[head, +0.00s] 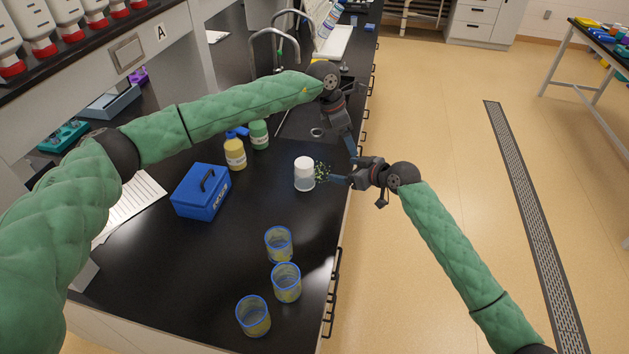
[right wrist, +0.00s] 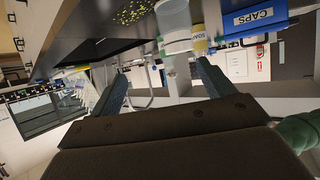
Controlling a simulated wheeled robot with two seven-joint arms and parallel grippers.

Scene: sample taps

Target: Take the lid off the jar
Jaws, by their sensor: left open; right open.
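The jar (head: 304,183) stands upright on the black bench, with a translucent body and a white lid (head: 304,163) on top. In the right wrist view the jar (right wrist: 172,16) appears upside down, beyond the fingertips, lid (right wrist: 178,47) lowest. My right gripper (head: 332,176) is open, just right of the jar, its fingers pointing left toward it. Its two fingers also show in the right wrist view (right wrist: 163,72), with nothing between them. My left gripper (head: 351,148) is open and points down, right of and behind the jar, near the bench edge. Its fingertips are partly hard to make out.
A blue CAPS box (head: 201,190) stands left of the jar. A yellow bottle (head: 235,152) and a green bottle (head: 259,134) stand behind. Blue-rimmed cups (head: 278,243) stand in front. A speckled patch (head: 321,168) lies beside the jar. The bench (head: 190,270) is clear front left.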

